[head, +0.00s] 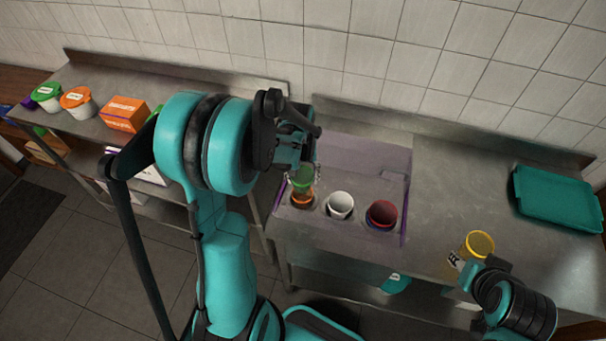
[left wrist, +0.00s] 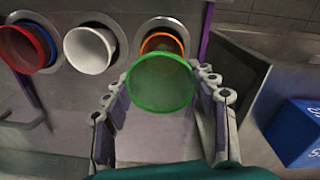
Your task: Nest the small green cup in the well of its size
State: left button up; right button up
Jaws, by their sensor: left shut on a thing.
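My left gripper (head: 303,168) is shut on the green cup (head: 302,182). In the left wrist view the green cup (left wrist: 162,88) sits between both fingers (left wrist: 163,100), its open mouth facing the camera. An orange cup (head: 302,199) stands in the left well of the purple-sided rack (head: 365,160), just below the green cup. In the left wrist view the green cup partly covers the orange cup (left wrist: 160,42); whether they touch is unclear. A white cup (head: 340,204) stands in the middle well and a red cup (head: 382,213) in the right one. My right gripper (head: 462,268) is beside a yellow cup (head: 478,244); its grip is unclear.
A teal tray (head: 556,198) lies at the right of the steel counter (head: 450,190). On the left shelf stand an orange box (head: 124,114) and green- and orange-lidded tubs (head: 47,96). A blue box (left wrist: 298,130) shows in the left wrist view. Counter between rack and tray is clear.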

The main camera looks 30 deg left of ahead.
aim_at(302, 181)
pick_arm(q)
notch_tip(302, 181, down, 3)
jog(key=shift+w+f+b, duration=0.1)
jog(key=shift+b, duration=0.85)
notch_tip(302, 181, down, 3)
jog(key=b, duration=0.3)
jog(key=o, duration=0.9)
jog(key=shift+o, duration=0.2)
jog(key=shift+r+p, duration=3.2)
jog(key=shift+r, duration=1.3)
